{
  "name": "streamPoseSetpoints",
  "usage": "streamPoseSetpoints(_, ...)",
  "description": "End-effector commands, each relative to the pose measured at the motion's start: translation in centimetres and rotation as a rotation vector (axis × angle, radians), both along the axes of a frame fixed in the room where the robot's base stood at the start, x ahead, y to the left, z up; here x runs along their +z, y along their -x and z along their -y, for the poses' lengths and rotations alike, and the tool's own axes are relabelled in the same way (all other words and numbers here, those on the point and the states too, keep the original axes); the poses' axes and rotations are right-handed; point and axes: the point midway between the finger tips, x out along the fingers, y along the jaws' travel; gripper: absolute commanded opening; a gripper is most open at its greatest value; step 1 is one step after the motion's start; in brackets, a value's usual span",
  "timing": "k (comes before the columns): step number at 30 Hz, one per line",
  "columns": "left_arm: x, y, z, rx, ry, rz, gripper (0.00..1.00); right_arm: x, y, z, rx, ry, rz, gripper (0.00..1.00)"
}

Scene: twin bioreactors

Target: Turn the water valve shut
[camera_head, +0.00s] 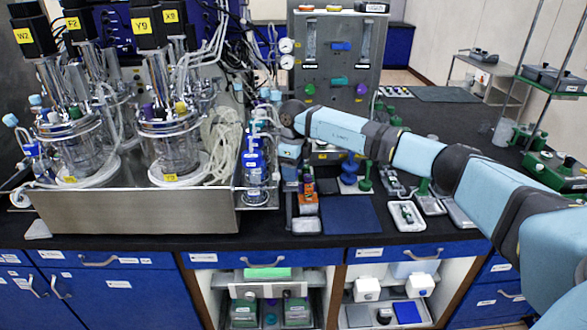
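A grey panel (327,65) with two clear flow tubes stands at the back middle. My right arm crosses from the right, in front of the panel's lower part. Its wrist bends down to my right gripper (290,152), beside the blue bottles. Its fingertips are not clear. My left gripper is out of view.
Twin glass bioreactors (173,140) with tubing stand in a metal tray (130,212) at left. Blue-labelled bottles (255,168) stand beside the tray. A blue mat (349,215) and small scales (407,216) lie at the front. The dark bench at right is partly clear.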

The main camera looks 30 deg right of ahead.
Motion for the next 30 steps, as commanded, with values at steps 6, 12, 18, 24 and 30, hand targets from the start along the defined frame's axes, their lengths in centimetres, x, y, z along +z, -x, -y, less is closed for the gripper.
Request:
streamPoseSetpoints(6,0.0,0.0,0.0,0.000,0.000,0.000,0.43,-0.1,0.0,0.0,0.001,0.000,-0.001,0.59)
streamPoseSetpoints(12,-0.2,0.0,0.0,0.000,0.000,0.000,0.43,1.2,0.0,0.0,0.002,0.000,0.002,0.59)
streamPoseSetpoints(18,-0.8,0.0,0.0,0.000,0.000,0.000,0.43,5.3,-0.1,0.0,0.002,-0.001,0.004,0.59)
streamPoseSetpoints(24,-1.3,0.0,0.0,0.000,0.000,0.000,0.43,9.8,0.0,0.0,0.001,0.000,0.002,0.59)
streamPoseSetpoints(30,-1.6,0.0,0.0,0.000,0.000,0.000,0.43,12.8,0.0,0.0,0.000,0.000,0.002,0.59)
